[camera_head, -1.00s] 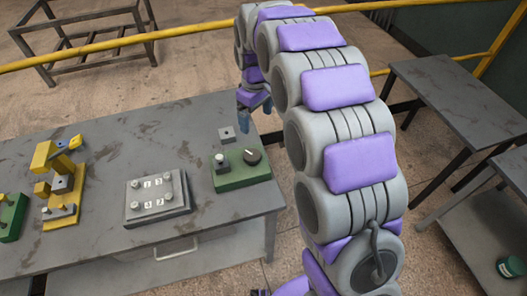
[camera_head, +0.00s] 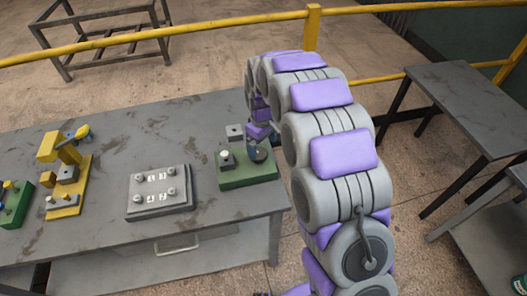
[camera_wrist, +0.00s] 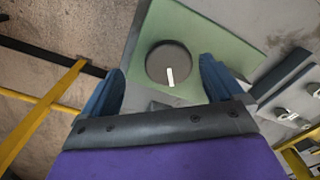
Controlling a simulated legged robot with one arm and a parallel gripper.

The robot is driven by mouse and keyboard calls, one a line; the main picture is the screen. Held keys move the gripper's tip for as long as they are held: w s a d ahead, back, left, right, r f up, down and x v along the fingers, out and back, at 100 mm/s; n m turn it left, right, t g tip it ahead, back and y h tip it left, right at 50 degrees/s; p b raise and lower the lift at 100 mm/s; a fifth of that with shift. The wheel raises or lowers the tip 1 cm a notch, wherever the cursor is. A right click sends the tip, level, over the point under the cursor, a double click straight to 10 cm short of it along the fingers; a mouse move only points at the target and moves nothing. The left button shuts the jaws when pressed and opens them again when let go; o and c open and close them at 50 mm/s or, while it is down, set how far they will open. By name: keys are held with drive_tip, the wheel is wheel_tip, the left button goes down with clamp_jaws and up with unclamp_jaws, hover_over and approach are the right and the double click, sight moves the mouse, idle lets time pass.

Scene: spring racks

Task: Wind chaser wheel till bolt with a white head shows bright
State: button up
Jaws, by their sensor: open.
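The chaser wheel appears to be the dark round knob with a white pointer line (camera_wrist: 169,64) on a green base (camera_head: 248,183) at the table's right end. My gripper (camera_wrist: 160,85) is open, its two blue fingers on either side of the knob in the wrist view. I cannot tell whether they touch it. In the head view my gripper (camera_head: 258,152) hangs over the knob and partly hides it. A bolt with a white head (camera_head: 225,154) stands on a dark block on the left of the same base.
A grey plate with numbered bolts (camera_head: 158,192) lies left of the green base. A yellow fixture (camera_head: 68,185) stands farther left. A small grey block (camera_head: 235,132) sits behind the green base. A yellow rail (camera_head: 200,27) runs behind the table.

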sight(258, 153)
drive_tip(key=a+f, duration=0.3)
drive_tip(key=shift+f, duration=0.25)
drive_tip(key=d, duration=0.2)
drive_tip(key=shift+d+r, duration=0.15)
drive_tip(key=shift+d, duration=0.35)
drive_tip(key=shift+c, duration=0.5)
drive_tip(key=shift+a, duration=0.15)
drive_tip(key=shift+c, duration=0.8)
drive_tip(key=shift+a+f, duration=0.2)
drive_tip(key=shift+a, duration=0.85)
drive_tip(key=c, duration=0.4)
drive_tip(key=shift+c, duration=1)
drive_tip(key=shift+d, duration=0.45)
drive_tip(key=shift+c, duration=0.9)
